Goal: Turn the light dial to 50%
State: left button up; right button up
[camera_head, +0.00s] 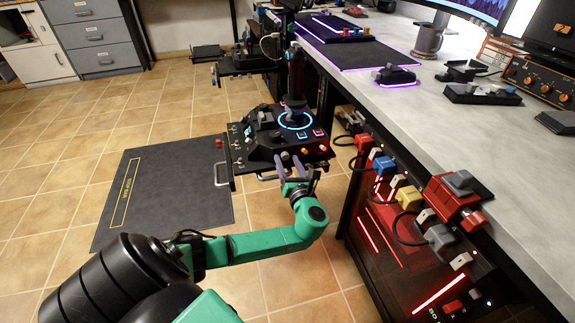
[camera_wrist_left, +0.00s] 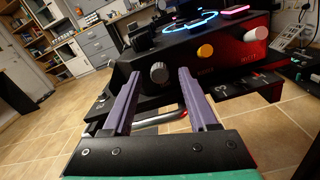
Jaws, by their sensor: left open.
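A black control panel (camera_head: 262,150) with a joystick (camera_head: 295,75) and a blue glowing ring stands beside the desk. My left gripper (camera_head: 292,160) is open and faces the panel's front. In the left wrist view the grey dial appears between its purple fingers (camera_wrist_left: 160,76); contact is not clear. My right gripper is out of view.
A metal handle (camera_wrist_left: 160,118) shows below the panel's front. The grey desk (camera_head: 420,110) and a red-lit box with cables and coloured plugs (camera_head: 400,240) stand close on the right. A dark mat (camera_head: 165,190) and open tiled floor lie to the left.

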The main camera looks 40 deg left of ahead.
pick_arm(q)
jog(key=shift+w+a, duration=0.25)
jog(key=shift+a, duration=0.1)
grip_shut()
